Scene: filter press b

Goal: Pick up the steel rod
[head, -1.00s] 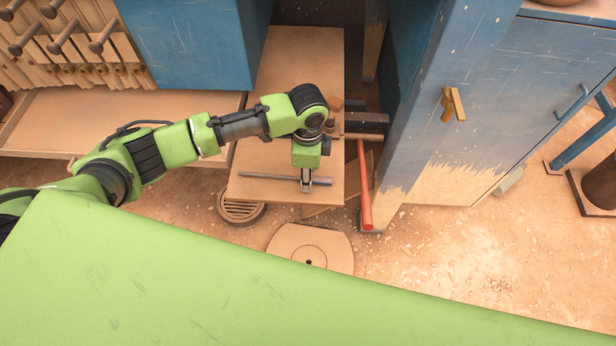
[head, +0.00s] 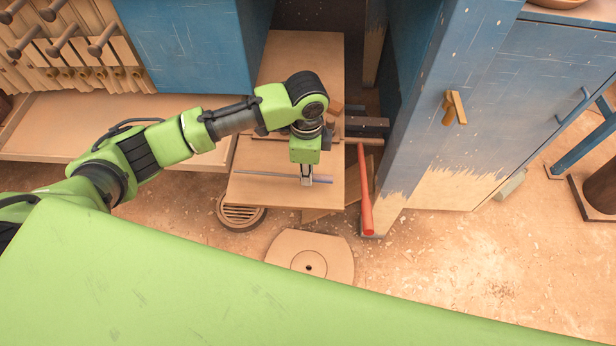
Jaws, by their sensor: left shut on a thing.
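The steel rod (head: 265,174) is a thin grey bar in the head view, lying left to right near the front edge of a light wooden board (head: 260,195). My left gripper (head: 306,181) points down at the rod from above and is shut on it, right of the rod's middle. The rod's ends stick out on both sides of the fingers. I cannot tell whether the rod touches the board or hangs just above it. My right gripper is not in view.
A red bar (head: 365,195) leans right of the board, beside a blue cabinet (head: 440,130). A round drain grate (head: 240,214) and a round-edged plate (head: 310,258) lie on the floor in front. Pegs (head: 62,38) stick out at upper left. Floor at right is mostly clear.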

